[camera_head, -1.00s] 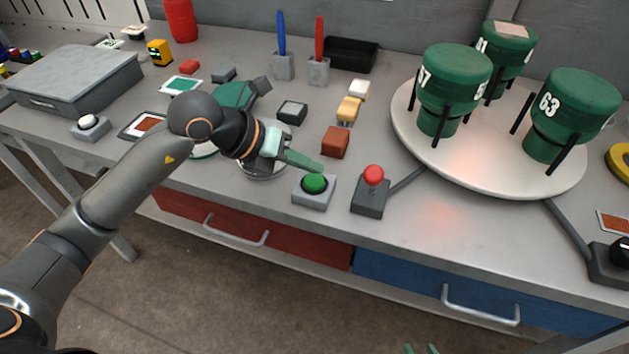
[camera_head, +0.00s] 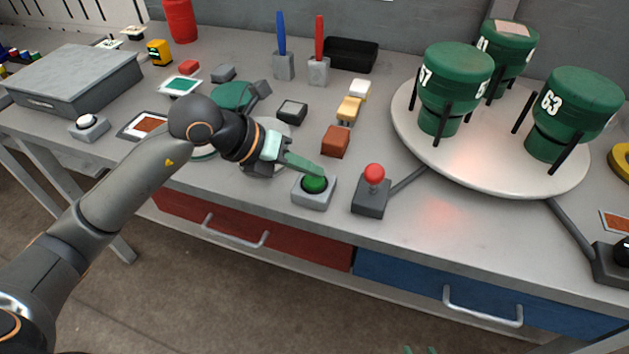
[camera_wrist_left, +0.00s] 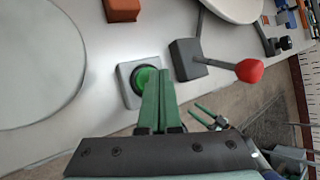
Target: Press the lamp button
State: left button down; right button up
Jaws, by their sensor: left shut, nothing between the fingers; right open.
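A green dome button (camera_head: 314,184) sits on a square grey base (camera_head: 312,200) near the table's front edge. It also shows in the left wrist view (camera_wrist_left: 147,76), partly hidden behind my fingers. My left gripper (camera_head: 321,174) is shut and empty, its green fingertips (camera_wrist_left: 159,76) at the top of the green button; whether they press it down I cannot tell. A white button (camera_head: 86,121) on a grey base stands at the far left. My right gripper (camera_wrist_left: 210,114) is open and low, away from the table; only its tips show at the head view's bottom edge.
A red-knobbed joystick (camera_head: 373,184) stands just right of the green button. An orange-brown block (camera_head: 335,142) lies behind it. A round white turntable (camera_head: 470,178) with green containers is at the right. Drawers (camera_head: 320,249) lie below the table's edge.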

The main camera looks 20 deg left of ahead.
aim_at(309, 182)
pick_arm(q)
jog(key=shift+f+b, duration=0.35)
jog(key=shift+f, duration=0.15)
jog(key=shift+r, duration=0.1)
dwell(0.3)
jog(key=shift+r+p, duration=0.7)
jog(key=shift+r, duration=0.15)
notch_tip(309, 182, up, 6)
jog(key=p, duration=0.4)
jog(key=shift+p, duration=0.35)
dwell(1.0)
